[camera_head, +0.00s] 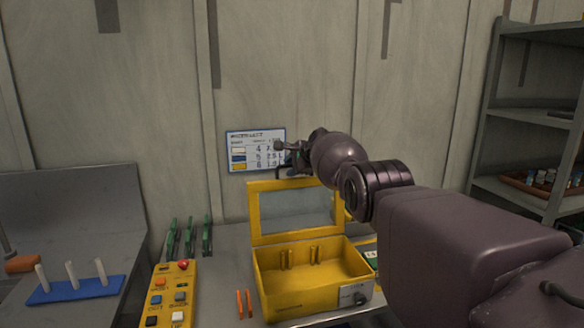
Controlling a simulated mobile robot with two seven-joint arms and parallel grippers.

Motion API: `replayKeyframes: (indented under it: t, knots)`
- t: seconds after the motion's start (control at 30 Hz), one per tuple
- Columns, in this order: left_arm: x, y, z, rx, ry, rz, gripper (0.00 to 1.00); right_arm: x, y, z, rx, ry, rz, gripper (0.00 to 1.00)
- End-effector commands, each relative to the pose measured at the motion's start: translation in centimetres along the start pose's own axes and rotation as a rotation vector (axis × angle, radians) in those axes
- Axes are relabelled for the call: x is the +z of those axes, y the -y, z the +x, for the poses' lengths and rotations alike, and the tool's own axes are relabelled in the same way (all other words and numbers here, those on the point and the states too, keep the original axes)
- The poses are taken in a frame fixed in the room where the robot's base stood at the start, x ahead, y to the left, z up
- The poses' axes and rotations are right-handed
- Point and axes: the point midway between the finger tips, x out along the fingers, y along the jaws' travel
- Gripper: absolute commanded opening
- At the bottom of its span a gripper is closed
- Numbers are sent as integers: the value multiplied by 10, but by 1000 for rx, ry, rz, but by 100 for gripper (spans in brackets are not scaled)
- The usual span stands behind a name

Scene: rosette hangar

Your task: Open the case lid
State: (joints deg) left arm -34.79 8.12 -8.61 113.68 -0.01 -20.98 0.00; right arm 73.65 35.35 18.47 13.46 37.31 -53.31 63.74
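The yellow case (285,296) stands on the grey bench in the head view. Its lid (253,214), a yellow frame around a grey pane, stands raised and roughly upright at the back edge, so the case is open. Short yellow posts show inside, and a small grey dial plate is on its front right. My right gripper (284,158) is above the lid's top edge, in front of the wall sheet. It is small and dark, and I cannot tell its finger gap. It holds nothing I can make out. My arm hides the area right of the lid. My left gripper is out of view.
A yellow button panel (165,298) with a red knob and two orange sticks (244,303) lie left of the case. Green boards (189,238) stand behind the panel. A blue block (75,290) with white pegs is far left. A shelf (492,150) stands right.

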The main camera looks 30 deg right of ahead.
Motion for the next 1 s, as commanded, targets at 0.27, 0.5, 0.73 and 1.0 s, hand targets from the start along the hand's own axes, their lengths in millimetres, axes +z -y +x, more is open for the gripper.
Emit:
replayKeyframes:
  t: [0.27, 0.5, 0.73, 1.0]
  knots:
    - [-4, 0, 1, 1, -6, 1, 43, -1, -2, 0, 4, -1, -1, 40]
    - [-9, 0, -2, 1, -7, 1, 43, -2, 0, -4, 3, -2, -2, 40]
    - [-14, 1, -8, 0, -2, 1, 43, -3, 3, -14, 0, -2, -2, 40]
    - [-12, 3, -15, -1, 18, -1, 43, 0, 0, -26, 2, -2, -3, 40]
